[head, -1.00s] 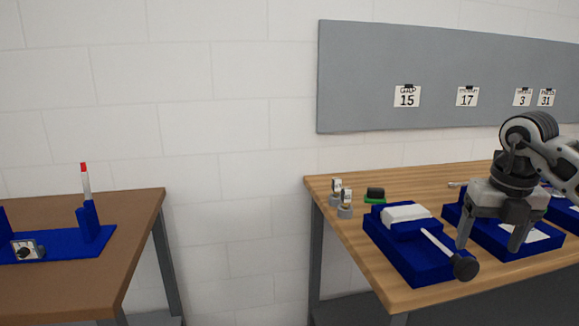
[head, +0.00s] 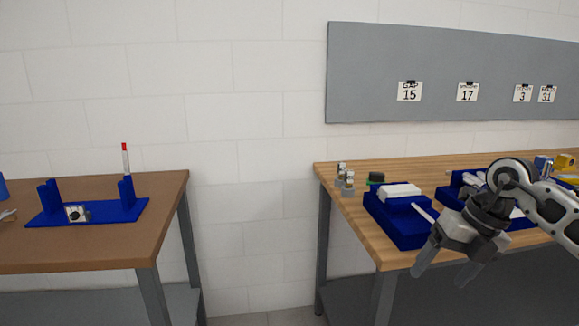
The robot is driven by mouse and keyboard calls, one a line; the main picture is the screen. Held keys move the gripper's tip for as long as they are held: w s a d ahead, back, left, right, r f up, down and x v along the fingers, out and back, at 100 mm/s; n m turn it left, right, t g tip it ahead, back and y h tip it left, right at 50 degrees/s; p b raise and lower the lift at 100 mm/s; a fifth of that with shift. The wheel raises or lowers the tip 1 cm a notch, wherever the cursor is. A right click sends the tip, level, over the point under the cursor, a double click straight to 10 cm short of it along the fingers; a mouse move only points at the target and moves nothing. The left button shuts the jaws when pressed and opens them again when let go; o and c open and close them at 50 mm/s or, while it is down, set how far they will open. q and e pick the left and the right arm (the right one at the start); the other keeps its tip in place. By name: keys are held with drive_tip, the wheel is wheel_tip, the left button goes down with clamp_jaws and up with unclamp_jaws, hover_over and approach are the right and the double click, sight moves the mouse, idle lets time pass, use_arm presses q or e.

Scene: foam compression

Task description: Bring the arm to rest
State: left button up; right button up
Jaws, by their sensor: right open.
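My right gripper (head: 447,277) comes in from the right. Its two fingers are apart and point down and to the left, with nothing between them. In the picture it shows over the front edge of the light wooden table (head: 345,203), in front of the blue fixtures. My right arm hides part of the fixtures behind it. My left gripper is not in view.
A blue fixture (head: 405,230) with a white block (head: 400,193) stands on the right table; a second fixture is partly hidden. Small metal pieces (head: 345,182) stand at its left corner. A brown table (head: 100,243) at left holds a blue stand (head: 105,215). A gap separates the tables.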

drive_tip(key=s+a+f+m+t+y, duration=0.1)
drive_tip(key=s+a+m+t+y, duration=0.15)
drive_tip(key=a+y, duration=0.75)
drive_tip(key=s+a+f+m+t+y, duration=0.1)
drive_tip(key=s+a+f+m+y, duration=0.3)
drive_tip(key=a, duration=1)
drive_tip(key=d+f+m+t+h, duration=0.5)
drive_tip(key=m+t+h, duration=0.3)
drive_tip(key=m+t, duration=0.65)
drive_tip(key=s+d+f+m+g+h, duration=0.3)
drive_tip(key=s+f+m+g+h, duration=0.3)
drive_tip(key=f, duration=1)
drive_tip(key=s+m+g, duration=0.3)
drive_tip(key=s+m, duration=0.2)
drive_tip(key=s, duration=0.1)
drive_tip(key=shift+s, duration=0.3)
drive_tip(key=shift+f, duration=0.1)
drive_tip(key=shift+c, duration=0.4)
